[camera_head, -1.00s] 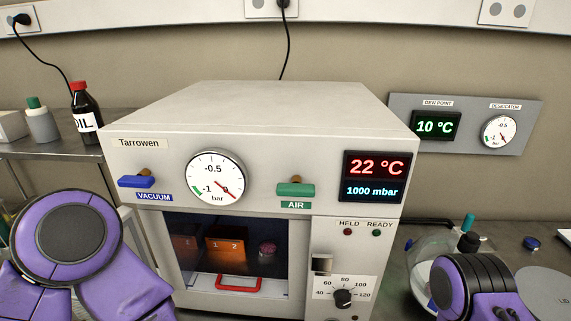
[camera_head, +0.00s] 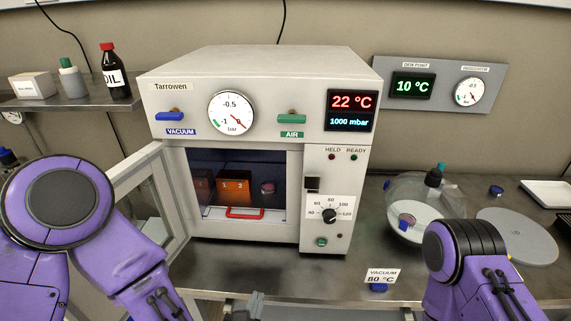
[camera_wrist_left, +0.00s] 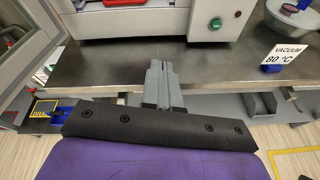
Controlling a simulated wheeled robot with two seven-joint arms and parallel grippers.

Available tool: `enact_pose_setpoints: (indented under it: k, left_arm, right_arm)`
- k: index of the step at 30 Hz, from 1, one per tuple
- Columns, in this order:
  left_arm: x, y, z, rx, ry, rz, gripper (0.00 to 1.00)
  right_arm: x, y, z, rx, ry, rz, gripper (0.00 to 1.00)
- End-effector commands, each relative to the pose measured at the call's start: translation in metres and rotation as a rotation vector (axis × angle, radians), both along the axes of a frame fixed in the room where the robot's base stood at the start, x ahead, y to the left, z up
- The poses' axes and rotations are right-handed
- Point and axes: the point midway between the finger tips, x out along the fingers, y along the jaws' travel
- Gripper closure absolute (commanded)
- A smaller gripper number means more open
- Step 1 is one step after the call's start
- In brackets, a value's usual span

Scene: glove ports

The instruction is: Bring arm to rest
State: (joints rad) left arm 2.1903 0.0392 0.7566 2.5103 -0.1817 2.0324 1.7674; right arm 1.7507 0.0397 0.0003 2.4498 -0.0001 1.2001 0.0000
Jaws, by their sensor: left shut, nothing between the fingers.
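My left arm comes in from the left in the head view, and its gripper (camera_head: 250,303) shows at the bottom edge, below the oven front. In the left wrist view the two grey fingers (camera_wrist_left: 161,72) are together with nothing between them, over the bench edge. The Tarrowen vacuum oven (camera_head: 250,70) stands on the bench with its door (camera_head: 155,195) swung open to the left. Inside are an orange block marked 1 and 2 (camera_head: 235,190), a small pinkish jar (camera_head: 267,188) and a red handle (camera_head: 244,212). My right arm is at the lower right; its gripper is out of view.
A blue-based card reading VACUUM 80 °C (camera_head: 382,277) stands near the bench's front edge. A desiccator (camera_head: 415,220) and a grey disc (camera_head: 516,236) are at the right. A shelf (camera_head: 60,102) with bottles is at the left. The bench before the oven is clear.

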Motion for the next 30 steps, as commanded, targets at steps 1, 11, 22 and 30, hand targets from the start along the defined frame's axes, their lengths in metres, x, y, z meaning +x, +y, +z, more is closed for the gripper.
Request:
enact_pose_setpoints:
  k: [1,11,22,30]
  left_arm:
    - [0.0,-0.003,-0.001,0.042,0.001,-0.028,1.0]
    - [-0.001,-0.003,-0.028,0.591,0.021,-0.305,1.0]
    - [-0.069,0.131,-0.2,1.767,0.334,-1.243,1.0]
    - [-0.16,0.243,-0.261,1.863,0.665,-1.613,1.0]
  right_arm:
    - [0.0,0.0,0.0,0.0,0.0,0.0,0.57]
    - [-0.001,0.0,-0.001,0.0,0.001,0.0,0.57]
    - [0.0,0.0,-0.012,0.0,0.001,0.0,0.57]
    - [0.0,0.0,-0.02,0.0,0.001,0.0,0.57]
